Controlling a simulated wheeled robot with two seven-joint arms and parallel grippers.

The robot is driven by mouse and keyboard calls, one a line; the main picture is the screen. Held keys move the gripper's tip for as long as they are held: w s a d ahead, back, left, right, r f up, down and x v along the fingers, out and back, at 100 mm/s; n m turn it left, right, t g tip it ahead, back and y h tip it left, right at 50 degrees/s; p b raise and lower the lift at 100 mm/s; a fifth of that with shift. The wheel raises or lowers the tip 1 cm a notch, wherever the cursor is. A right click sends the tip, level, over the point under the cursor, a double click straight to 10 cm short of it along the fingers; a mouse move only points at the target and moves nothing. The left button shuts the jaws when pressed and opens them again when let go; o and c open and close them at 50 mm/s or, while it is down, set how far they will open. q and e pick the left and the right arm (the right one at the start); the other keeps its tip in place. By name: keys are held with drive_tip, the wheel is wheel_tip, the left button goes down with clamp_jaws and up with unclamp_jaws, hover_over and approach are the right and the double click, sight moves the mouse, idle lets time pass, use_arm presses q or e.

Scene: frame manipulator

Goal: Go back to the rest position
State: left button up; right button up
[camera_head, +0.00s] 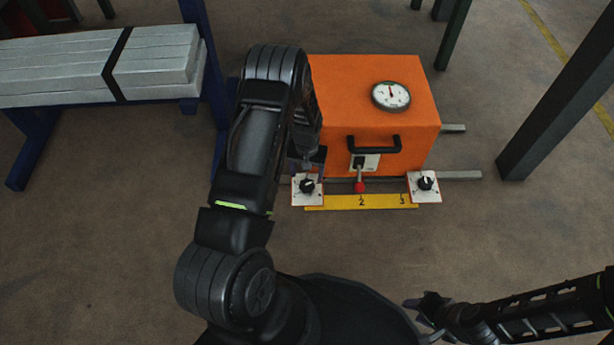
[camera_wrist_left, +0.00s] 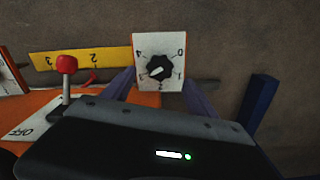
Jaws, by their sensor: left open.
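The orange box (camera_head: 345,100) stands on the floor at upper centre, with a round gauge (camera_head: 391,96) on top and a black handle (camera_head: 374,144). On its front are a left dial plate (camera_head: 308,189), a right dial plate (camera_head: 424,187) and a red-knobbed lever (camera_head: 360,187). My left gripper (camera_head: 308,162) is just behind the left dial plate. In the left wrist view, my left gripper's fingers (camera_wrist_left: 160,88) are spread on either side of this plate's black knob (camera_wrist_left: 160,67), with nothing held. My right gripper (camera_head: 428,308) is low at right, away from the box; its jaw gap is unclear.
A yellow numbered strip (camera_head: 340,202) runs between the dial plates. A blue rack with grey bars (camera_head: 60,68) stands at left, close to my left arm. A dark post (camera_head: 565,100) rises at right. The floor (camera_head: 480,235) in front of the box is clear.

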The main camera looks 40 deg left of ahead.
use_arm(q)
wheel_tip(320, 180, up, 2)
drive_tip(key=shift+r, duration=0.25)
use_arm(e)
drive_tip(key=shift+s+r, duration=0.1)
drive_tip(key=shift+r, duration=0.4)
use_arm(q)
drive_tip(key=s+d+r+m+h, duration=0.1)
drive_tip(key=s+d, duration=0.5)
drive_tip(key=d, duration=0.4)
drive_tip(key=s+d+t+h, duration=0.1)
drive_tip(key=s+d+h, duration=0.1)
drive_tip(key=s+d, duration=0.55)
drive_tip(key=s+d+r+m+h, duration=0.1)
drive_tip(key=s+d, duration=0.4)
drive_tip(key=d, duration=0.6)
wheel_tip(320, 180, up, 32)
drive_tip(key=s+d+p, duration=0.2)
drive_tip(key=p, duration=3)
drive_tip(key=shift+s+m, duration=0.3)
drive_tip(key=shift+s, duration=0.1)
use_arm(e)
wheel_tip(320, 180, up, 32)
drive_tip(key=s+a, duration=0.1)
drive_tip(key=s, duration=0.1)
drive_tip(key=shift+s+a+g, duration=0.2)
drive_tip(key=shift+a+g, duration=0.1)
drive_tip(key=shift+a, duration=0.1)
